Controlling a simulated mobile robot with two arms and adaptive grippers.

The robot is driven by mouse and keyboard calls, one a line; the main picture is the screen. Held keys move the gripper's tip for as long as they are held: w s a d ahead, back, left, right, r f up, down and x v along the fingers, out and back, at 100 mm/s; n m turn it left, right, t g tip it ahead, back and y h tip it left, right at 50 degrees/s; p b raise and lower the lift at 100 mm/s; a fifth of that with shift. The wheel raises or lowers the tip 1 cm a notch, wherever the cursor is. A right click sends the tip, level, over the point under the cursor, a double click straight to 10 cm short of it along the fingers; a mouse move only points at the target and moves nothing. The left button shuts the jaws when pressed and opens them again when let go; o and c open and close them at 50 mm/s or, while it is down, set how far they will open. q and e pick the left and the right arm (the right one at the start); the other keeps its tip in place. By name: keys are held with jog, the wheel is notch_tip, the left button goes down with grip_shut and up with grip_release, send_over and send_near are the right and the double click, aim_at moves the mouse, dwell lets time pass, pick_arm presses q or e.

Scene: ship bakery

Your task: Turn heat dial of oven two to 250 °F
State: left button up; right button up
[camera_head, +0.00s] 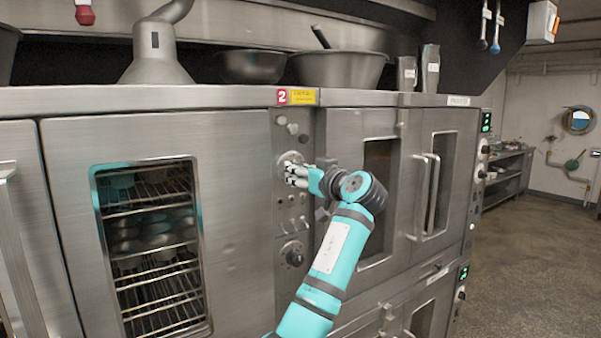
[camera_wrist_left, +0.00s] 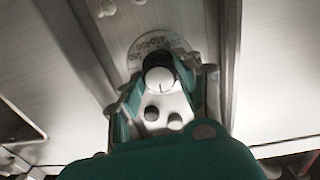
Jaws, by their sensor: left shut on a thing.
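The heat dial (camera_wrist_left: 158,74) is a round dark knob with a pale face, on a round plate (camera_wrist_left: 140,45) with printed numbers. The numbers are blurred in the left wrist view, so I cannot tell the setting. In the head view the dial plate (camera_head: 291,158) shows on the narrow control panel (camera_head: 283,225) of oven two, below the red "2" label (camera_head: 282,97). My left gripper (camera_head: 297,176) is at this dial and hides most of it. In the left wrist view my left gripper (camera_wrist_left: 160,88) has its green fingers closed around the knob. My right gripper is out of view.
Oven two's windowed door (camera_head: 75,210) is left of the panel, with racks inside. A lower knob (camera_head: 291,254) and small switches sit below the dial. More oven doors with handles (camera_head: 433,195) stand right. Bowls (camera_head: 338,70) rest on top. The floor (camera_head: 530,260) at right is clear.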

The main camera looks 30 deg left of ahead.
pick_arm(q)
jog(key=m+p, duration=0.3)
jog(key=m, duration=0.9)
jog(key=shift+w+r+g, duration=0.1)
jog(key=shift+g, duration=0.3)
jog(key=shift+p, duration=0.3)
jog(key=o, duration=1.2)
jog(key=shift+c, duration=0.2)
jog(key=shift+d, duration=0.1)
jog(key=v, duration=1.2)
